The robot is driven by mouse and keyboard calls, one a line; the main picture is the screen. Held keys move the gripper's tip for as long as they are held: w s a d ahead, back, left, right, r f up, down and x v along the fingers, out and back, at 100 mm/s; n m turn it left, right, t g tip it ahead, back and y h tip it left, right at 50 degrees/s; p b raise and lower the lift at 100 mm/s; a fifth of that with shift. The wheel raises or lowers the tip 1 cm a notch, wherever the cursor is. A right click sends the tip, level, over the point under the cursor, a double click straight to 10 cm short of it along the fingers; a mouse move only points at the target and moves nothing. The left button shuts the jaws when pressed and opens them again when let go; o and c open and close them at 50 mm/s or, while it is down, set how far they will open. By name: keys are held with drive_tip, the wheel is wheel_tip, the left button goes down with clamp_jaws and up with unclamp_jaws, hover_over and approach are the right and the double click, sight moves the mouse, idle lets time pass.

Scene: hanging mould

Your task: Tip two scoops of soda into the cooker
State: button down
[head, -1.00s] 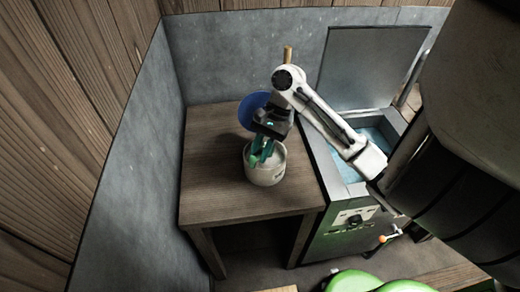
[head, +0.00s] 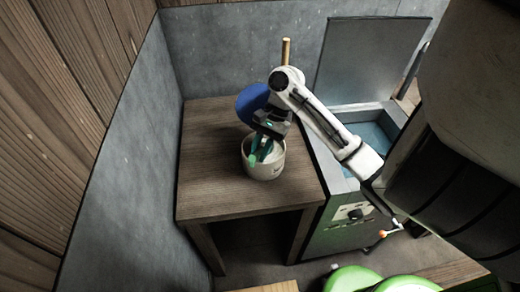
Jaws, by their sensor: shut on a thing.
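A pale round tub (head: 266,170) with whitish contents stands on the wooden table, near its right side. My gripper (head: 262,148) points down into the mouth of the tub, with its green-tinted fingers inside the rim. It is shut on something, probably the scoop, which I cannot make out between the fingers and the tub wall. The cooker (head: 345,225) is a grey metal box to the right of the table. Its lid (head: 370,60) stands open at the back, and bluish liquid (head: 370,138) shows inside. My arm crosses over the cooker's opening.
The wooden table (head: 215,185) is bare to the left of the tub. A blue round object (head: 251,104) stands behind my gripper. An orange-tipped lever (head: 385,233) sticks out at the cooker's front. Green rounded objects (head: 355,279) lie at the bottom edge.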

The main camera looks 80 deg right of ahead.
sight(260, 151)
drive_tip(key=shift+f, duration=0.2)
wheel_tip(260, 151, up, 7)
drive_tip(key=p, duration=0.9)
drive_tip(key=shift+r, duration=0.2)
drive_tip(key=shift+r+p, duration=0.5)
drive_tip(key=shift+r, duration=0.35)
